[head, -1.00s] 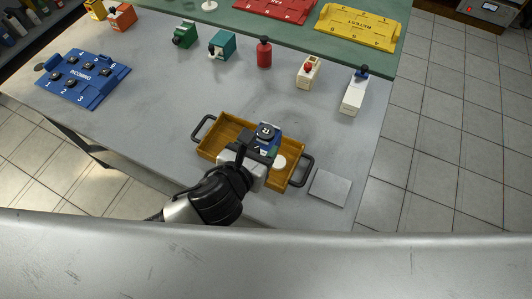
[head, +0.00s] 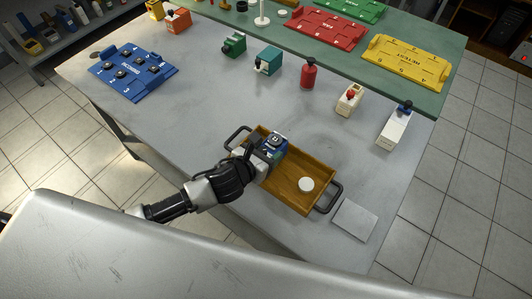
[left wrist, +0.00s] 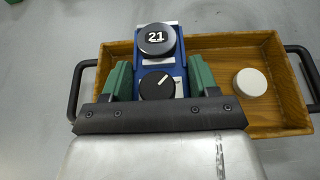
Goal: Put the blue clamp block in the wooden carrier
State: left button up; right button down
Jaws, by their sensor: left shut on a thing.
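The blue clamp block (head: 276,142) has a black knob marked 21 and a second black dial in the left wrist view (left wrist: 178,67). My left gripper (head: 266,153) is shut on it, with green fingers on both sides of the block (left wrist: 160,80). The wooden carrier (head: 318,170) is an open tray with black end handles. The block is over the carrier's left part. I cannot tell whether its underside, which is hidden, touches the floor of the carrier. My right gripper is not in view.
A white round disc (head: 306,184) lies in the carrier's right part. A grey square plate (head: 354,220) lies to the right of the carrier. A red bottle-shaped object (head: 308,74), white blocks (head: 393,130) and a blue numbered board (head: 132,72) stand farther back. The table between is clear.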

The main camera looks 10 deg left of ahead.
pick_arm(q)
jog(key=shift+f, duration=0.35)
jog(key=shift+f, duration=0.1)
jog(key=o, duration=1.1)
jog(key=v, duration=1.2)
